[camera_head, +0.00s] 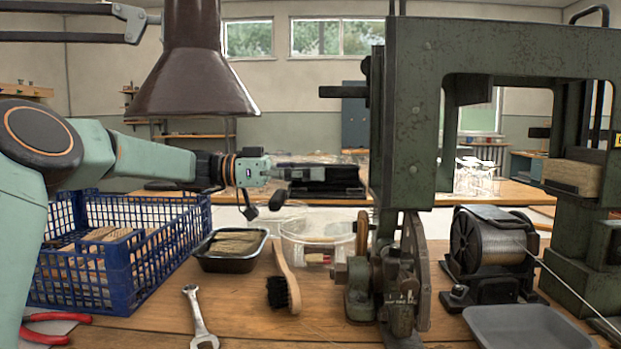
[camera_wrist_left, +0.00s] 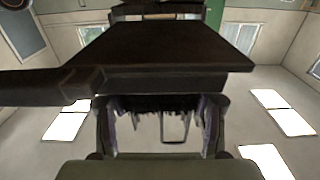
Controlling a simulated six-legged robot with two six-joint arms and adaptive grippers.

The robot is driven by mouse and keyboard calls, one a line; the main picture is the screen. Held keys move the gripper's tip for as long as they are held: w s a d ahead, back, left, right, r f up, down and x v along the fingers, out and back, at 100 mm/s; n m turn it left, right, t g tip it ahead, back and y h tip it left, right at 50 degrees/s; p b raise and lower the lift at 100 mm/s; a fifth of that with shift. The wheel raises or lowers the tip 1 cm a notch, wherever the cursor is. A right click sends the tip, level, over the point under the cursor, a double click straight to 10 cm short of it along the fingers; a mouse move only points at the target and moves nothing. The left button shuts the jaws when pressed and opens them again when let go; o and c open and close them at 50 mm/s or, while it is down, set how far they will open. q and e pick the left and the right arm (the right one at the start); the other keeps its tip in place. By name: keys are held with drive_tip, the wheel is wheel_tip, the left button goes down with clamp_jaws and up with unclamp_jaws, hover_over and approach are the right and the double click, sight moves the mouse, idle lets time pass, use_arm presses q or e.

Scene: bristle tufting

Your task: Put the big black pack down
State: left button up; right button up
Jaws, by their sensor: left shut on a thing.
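My left arm comes in from the left, and its gripper (camera_head: 283,173) is shut on a black pack (camera_head: 325,174). The pack is held level in the air above the table, to the left of the green machine. My right gripper is not in view.
Below stand a clear round tub (camera_head: 318,240), a black tray of fibre (camera_head: 232,250), a brush (camera_head: 284,280) and a spanner (camera_head: 198,315). A blue crate (camera_head: 115,262) stands left. The green machine (camera_head: 408,120) blocks the right. A brown hood (camera_head: 193,75) hangs above the arm.

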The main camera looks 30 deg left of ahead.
use_arm(q)
drive_tip(key=shift+r, duration=0.2)
drive_tip(key=shift+d+f, duration=0.1)
drive_tip(key=shift+f, duration=0.15)
drive_tip(key=o, duration=1.7)
drive_tip(key=shift+r, duration=0.1)
drive_tip(key=p+v, duration=0.3)
drive_tip(key=v, duration=0.4)
drive_tip(key=shift+f, duration=0.25)
drive_tip(key=shift+o, duration=0.4)
drive_tip(key=shift+s+a+f, duration=0.1)
drive_tip(key=shift+s+a, duration=0.05)
drive_tip(key=shift+a, duration=0.2)
drive_tip(key=shift+s, duration=0.1)
